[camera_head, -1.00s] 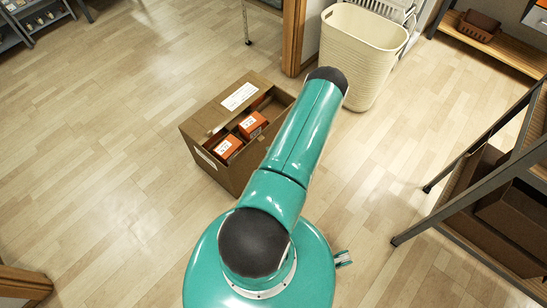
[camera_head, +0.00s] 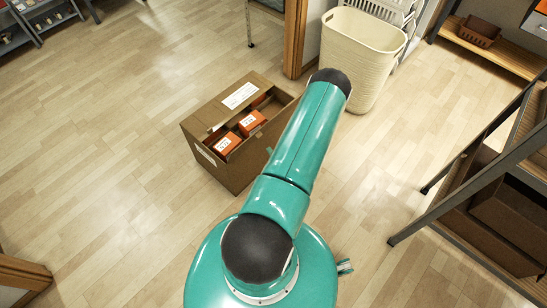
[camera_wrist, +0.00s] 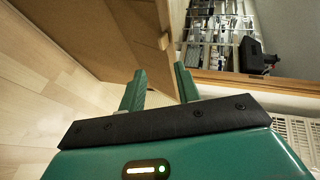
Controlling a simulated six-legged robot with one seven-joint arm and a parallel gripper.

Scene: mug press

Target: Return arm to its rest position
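My teal arm reaches forward from my body in the head view, toward the right side of an open cardboard box (camera_head: 213,165) on the floor. The arm's upper links hide most of my gripper there. In the wrist view my gripper (camera_wrist: 160,88) shows two teal fingers standing apart, with nothing between them. A brown cardboard panel (camera_wrist: 105,35) rises close beyond the fingers. Whether the fingertips touch it cannot be told.
Orange boxes (camera_head: 252,122) sit inside the cardboard box. A cream basket (camera_head: 355,60) stands beyond the arm, beside a wooden post (camera_head: 294,38). A metal-framed shelf (camera_head: 460,160) stands at right.

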